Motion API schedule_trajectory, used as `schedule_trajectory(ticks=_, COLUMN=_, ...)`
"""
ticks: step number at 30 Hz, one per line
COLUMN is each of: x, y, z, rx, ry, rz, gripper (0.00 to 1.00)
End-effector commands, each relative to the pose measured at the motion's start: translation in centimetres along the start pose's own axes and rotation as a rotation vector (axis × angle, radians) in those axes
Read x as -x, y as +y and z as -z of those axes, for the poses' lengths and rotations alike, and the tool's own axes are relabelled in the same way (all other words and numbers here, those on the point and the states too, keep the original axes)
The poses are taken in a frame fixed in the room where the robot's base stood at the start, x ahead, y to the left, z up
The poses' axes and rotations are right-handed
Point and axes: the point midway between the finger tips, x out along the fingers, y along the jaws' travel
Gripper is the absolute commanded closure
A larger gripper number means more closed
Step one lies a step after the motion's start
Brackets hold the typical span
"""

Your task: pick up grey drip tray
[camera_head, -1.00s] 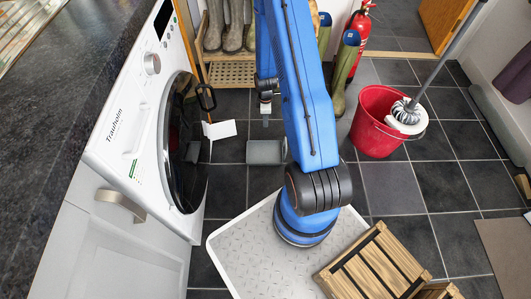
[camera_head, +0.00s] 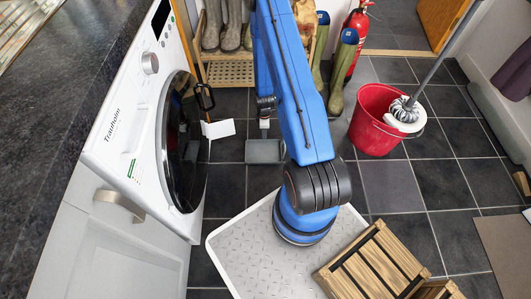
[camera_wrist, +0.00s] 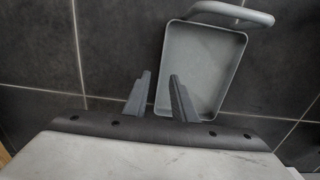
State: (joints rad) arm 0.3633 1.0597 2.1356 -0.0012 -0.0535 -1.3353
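The grey drip tray (camera_head: 263,152) lies on the dark tiled floor in front of the washing machine. In the wrist view the shallow tray (camera_wrist: 205,68) has raised walls and a looped handle at its top end. My gripper (camera_wrist: 157,84) is open and empty. Its right finger overlaps the tray's left wall in that view, and its left finger is over bare floor to the left. I cannot tell how high the fingers are above the tray. In the head view my gripper (camera_head: 265,124) shows just beyond the tray, partly hidden by my blue arm.
A washing machine (camera_head: 140,115) with a dark round door stands left of the tray. A white flat piece (camera_head: 218,129) is near the door. A red bucket (camera_head: 375,120) with a mop stands right, wellies (camera_head: 343,75) and a rack (camera_head: 230,72) behind. A wooden crate (camera_head: 375,262) is front right.

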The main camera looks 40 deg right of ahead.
Motion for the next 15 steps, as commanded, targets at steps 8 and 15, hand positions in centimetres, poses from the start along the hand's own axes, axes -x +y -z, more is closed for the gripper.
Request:
schedule_trajectory(ticks=8, x=-1.9, y=-0.1, z=-0.3, rx=-0.001, ry=0.000, rz=0.001, gripper=0.76)
schedule_trajectory(ticks=15, x=-4.8, y=-0.1, z=-0.5, rx=-0.001, ry=-0.001, rz=0.000, gripper=0.76)
